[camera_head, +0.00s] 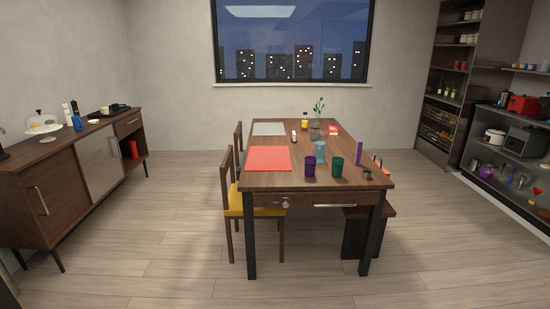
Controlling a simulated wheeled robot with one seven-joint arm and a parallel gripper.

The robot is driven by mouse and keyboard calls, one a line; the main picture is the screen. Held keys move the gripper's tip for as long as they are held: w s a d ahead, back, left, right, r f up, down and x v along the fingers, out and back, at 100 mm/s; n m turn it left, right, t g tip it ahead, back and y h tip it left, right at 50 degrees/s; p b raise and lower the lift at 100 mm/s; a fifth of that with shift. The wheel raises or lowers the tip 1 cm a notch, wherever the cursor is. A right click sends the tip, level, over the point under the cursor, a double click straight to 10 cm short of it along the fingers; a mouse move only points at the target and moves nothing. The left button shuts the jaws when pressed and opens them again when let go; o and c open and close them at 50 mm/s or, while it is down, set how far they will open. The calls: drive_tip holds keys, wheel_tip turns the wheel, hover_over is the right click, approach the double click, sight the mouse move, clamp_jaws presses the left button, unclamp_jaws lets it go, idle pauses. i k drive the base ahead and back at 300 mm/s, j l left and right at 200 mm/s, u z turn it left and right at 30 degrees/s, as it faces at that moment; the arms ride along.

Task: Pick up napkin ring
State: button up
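A small dark, round object (366,174) lies near the front right corner of the wooden dining table (275,180). It may be the napkin ring, but it is too small to be sure. A purple cup (309,168) and a dark green cup (337,167) stand to its left. A tall purple object (358,153) stands behind it, and a small orange and dark item (378,160) is at the right table edge. My gripper does not show in the head view, so its state cannot be seen.
A red placemat (268,159), a pale blue glass (320,151) and a plant in a vase (317,118) are on the table. Chairs (232,195) line its left side, a bench (387,212) its right. A sideboard (70,175) stands left, shelves (510,145) right. The floor in front is clear.

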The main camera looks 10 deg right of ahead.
sight(366, 175)
drive_tip(key=i, duration=1.9)
drive_tip(key=i+z, duration=0.1)
drive_tip(key=i, duration=0.45)
drive_tip(key=i+j+z, duration=0.15)
drive_tip(key=i, duration=0.35)
